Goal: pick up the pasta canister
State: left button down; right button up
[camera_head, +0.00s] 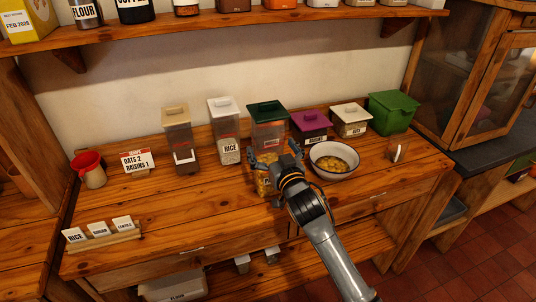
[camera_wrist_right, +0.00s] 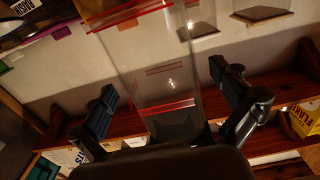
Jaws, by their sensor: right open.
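A clear canister with yellow, pasta-like contents (camera_head: 263,186) stands at the front of the wooden counter, partly hidden by my right gripper. Its label cannot be read. My right gripper (camera_head: 274,158) is open at it, in front of a tall green-lidded canister (camera_head: 267,112). In the wrist view, a tall clear container with red bands (camera_wrist_right: 165,82) stands between the two spread fingers of my right gripper (camera_wrist_right: 170,95). A gap shows on each side of it. I cannot tell for sure that it is the yellow-filled canister. My left gripper is not in view.
A bowl of yellow food (camera_head: 334,161) stands close to the right of my gripper. A purple-lidded box (camera_head: 310,125) and a green bin (camera_head: 393,112) stand behind right.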

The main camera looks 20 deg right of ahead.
jog(key=shift+w, duration=1.35)
jog(key=shift+c, duration=0.4)
jog(key=c, duration=1.4)
jog(key=shift+r, duration=0.1)
jog(key=c, duration=0.3)
